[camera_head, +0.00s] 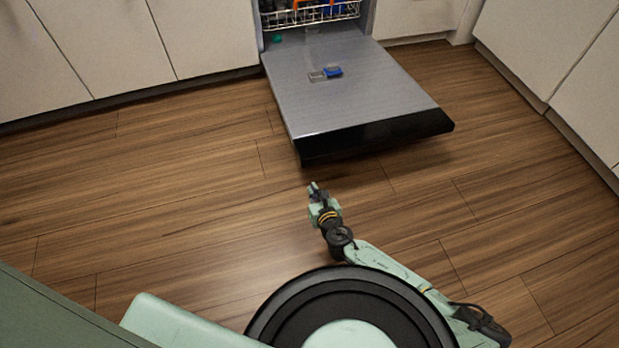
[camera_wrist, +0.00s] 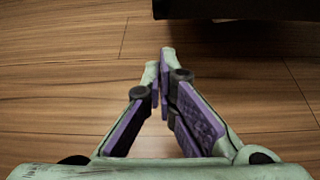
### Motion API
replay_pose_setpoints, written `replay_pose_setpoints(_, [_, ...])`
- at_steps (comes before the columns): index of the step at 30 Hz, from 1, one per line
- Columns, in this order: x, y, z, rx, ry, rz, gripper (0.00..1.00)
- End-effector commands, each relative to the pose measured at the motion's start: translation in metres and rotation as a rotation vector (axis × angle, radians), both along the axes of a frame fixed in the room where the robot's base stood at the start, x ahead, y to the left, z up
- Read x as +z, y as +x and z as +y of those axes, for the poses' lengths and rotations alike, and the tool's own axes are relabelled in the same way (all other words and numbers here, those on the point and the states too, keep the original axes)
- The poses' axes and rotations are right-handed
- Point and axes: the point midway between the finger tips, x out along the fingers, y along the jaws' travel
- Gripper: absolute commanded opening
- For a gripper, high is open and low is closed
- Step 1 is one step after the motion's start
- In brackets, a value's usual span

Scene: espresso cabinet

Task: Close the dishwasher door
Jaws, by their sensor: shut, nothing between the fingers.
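The dishwasher door (camera_head: 350,85) is folded down open, its grey inner face up and its black front edge toward me. A detergent compartment with a blue part (camera_head: 332,72) sits on the inner face. The dishwasher's lower rack (camera_head: 308,15) shows inside the opening at the top of the head view. My gripper (camera_head: 315,187) is shut and empty, over the floor in front of the door's black edge and apart from it. In the wrist view its fingers (camera_wrist: 163,60) meet at the tips, and the dark edge of the door (camera_wrist: 240,9) shows at the top.
Pale cabinet fronts (camera_head: 95,40) stand left of the dishwasher, and more cabinets (camera_head: 560,50) run along the right. The wooden floor (camera_head: 180,170) around the door and my gripper is clear.

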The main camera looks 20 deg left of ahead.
Motion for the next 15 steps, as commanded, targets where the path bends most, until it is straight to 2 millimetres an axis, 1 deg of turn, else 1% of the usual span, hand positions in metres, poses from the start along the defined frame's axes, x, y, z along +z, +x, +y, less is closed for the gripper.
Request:
replay_pose_setpoints(1, [-0.012, -0.004, -0.012, -0.004, -0.030, -0.002, 0.00])
replay_pose_setpoints(2, [-0.017, -0.005, -0.015, -0.005, -0.043, -0.003, 0.00])
replay_pose_setpoints(5, [-0.025, -0.005, -0.018, -0.003, -0.061, -0.004, 0.00])
replay_pose_setpoints(8, [-0.031, 0.003, -0.010, -0.001, -0.060, -0.005, 0.00])
replay_pose_setpoints(15, [-0.054, 0.039, 0.017, -0.001, -0.058, -0.002, 0.00])
